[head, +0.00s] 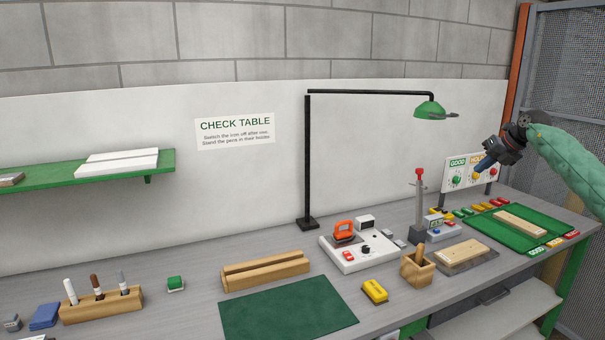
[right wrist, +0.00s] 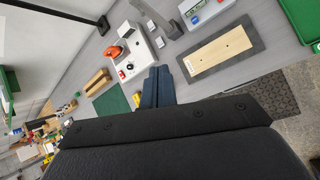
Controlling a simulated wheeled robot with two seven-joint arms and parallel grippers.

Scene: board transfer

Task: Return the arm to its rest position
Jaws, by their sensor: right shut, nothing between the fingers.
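My right arm comes in from the right edge of the head view in a green sleeve. One wooden board (head: 462,251) lies on a grey mat, and another board (head: 520,223) lies on the green tray (head: 483,228). My left gripper is not in view.
The table (head: 185,308) holds an iron station (head: 352,262), a gauge stand (head: 417,234), a wooden cup (head: 416,272), a yellow block (head: 375,292), a wooden rack (head: 265,271) and a pen holder (head: 102,305). A lamp (head: 430,108) hangs over the back. A green shelf (head: 60,182) is at left.

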